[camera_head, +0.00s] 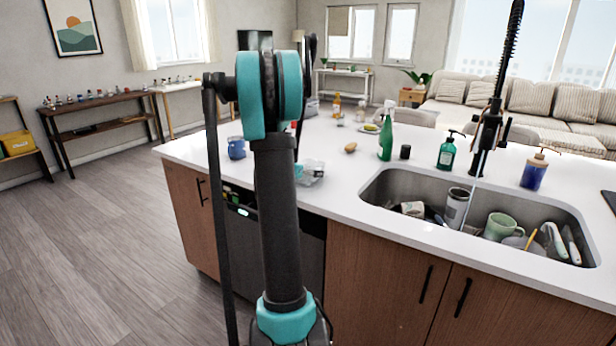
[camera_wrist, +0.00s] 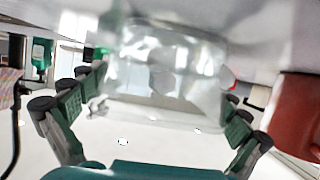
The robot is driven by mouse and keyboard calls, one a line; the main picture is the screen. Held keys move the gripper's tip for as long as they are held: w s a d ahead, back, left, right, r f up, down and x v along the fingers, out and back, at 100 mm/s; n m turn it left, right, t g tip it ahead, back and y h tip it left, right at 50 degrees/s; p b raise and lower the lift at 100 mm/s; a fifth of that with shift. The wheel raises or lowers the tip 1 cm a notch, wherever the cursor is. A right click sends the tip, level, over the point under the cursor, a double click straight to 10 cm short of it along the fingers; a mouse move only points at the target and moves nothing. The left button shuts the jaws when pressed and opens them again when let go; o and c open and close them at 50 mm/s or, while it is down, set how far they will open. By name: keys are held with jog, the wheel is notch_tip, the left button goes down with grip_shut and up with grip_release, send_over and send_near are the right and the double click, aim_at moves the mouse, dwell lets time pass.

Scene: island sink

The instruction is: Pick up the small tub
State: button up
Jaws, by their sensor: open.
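The small tub looks like clear, see-through plastic. In the wrist view the tub (camera_wrist: 165,72) fills the upper middle, close to the camera and blurred. My gripper (camera_wrist: 164,92) is open, with one dark green finger pad on each side of the tub. I cannot tell whether either pad touches it. In the head view a clear plastic container (camera_head: 312,170), apparently the same tub, is on the white counter just right of my arm. My arm hides part of it, and my gripper is hidden there behind the arm.
A blue mug (camera_head: 236,148) stands left of my arm on the island counter (camera_head: 345,195). A green spray bottle (camera_head: 385,140) and a potato-like item (camera_head: 350,147) are to the right. The sink (camera_head: 400,185) holds several dishes. A reddish-brown object (camera_wrist: 298,115) is close by the right finger.

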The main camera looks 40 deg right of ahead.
jog(key=c, duration=1.1)
jog(key=shift+r, duration=0.15)
jog(key=shift+c, duration=0.2)
